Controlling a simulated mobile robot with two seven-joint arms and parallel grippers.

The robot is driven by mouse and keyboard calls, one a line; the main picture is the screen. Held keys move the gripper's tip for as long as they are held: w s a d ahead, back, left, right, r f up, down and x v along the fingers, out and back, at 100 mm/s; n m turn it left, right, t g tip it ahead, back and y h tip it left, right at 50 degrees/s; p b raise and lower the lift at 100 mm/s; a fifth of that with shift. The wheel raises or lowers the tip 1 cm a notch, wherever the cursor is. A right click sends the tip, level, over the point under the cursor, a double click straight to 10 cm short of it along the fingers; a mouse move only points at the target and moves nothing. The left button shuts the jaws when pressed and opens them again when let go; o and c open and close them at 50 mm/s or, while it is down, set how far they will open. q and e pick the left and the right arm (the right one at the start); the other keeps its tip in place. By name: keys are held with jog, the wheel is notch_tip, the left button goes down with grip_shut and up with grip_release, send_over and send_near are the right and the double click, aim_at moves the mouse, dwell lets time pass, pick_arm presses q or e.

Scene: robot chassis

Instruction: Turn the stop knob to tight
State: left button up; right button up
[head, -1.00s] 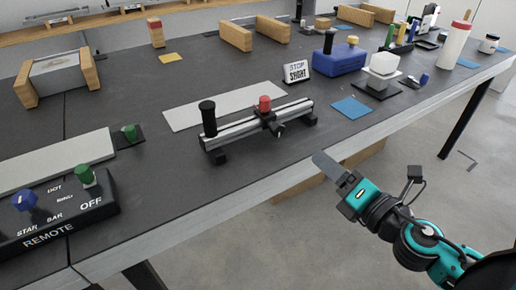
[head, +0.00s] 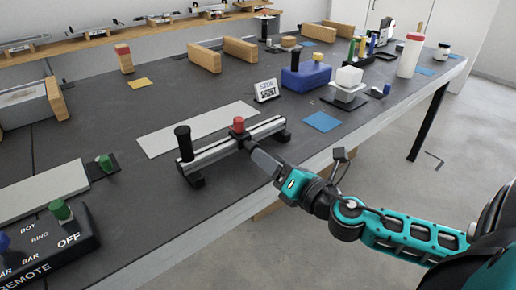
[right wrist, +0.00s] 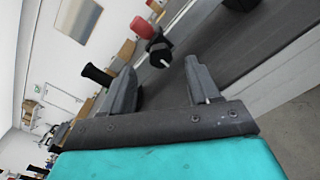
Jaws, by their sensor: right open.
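The stop rides on a grey metal rail (head: 215,153) with black feet and has a red cap (head: 238,125) on top. In the head view my right gripper (head: 256,150) reaches the rail's front beside the stop and hides its knob. In the right wrist view the dark stop knob (right wrist: 160,52) shows just beyond my open fingers (right wrist: 160,72), roughly between their tips. The red cap also shows there (right wrist: 143,27). I see no contact between fingers and knob. How tight the knob is cannot be told. My left gripper is out of view.
A black upright handle (head: 183,142) stands at the rail's left end. A grey plate (head: 195,128) lies behind the rail. A small sign (head: 266,91), a blue block (head: 310,76) and a blue mat (head: 322,121) are to the right. The table's front edge runs under my right arm.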

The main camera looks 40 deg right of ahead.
aim_at(252, 148)
jog(key=shift+w+a, duration=0.2)
jog(key=shift+w, duration=2.2)
jog(key=c, duration=1.1)
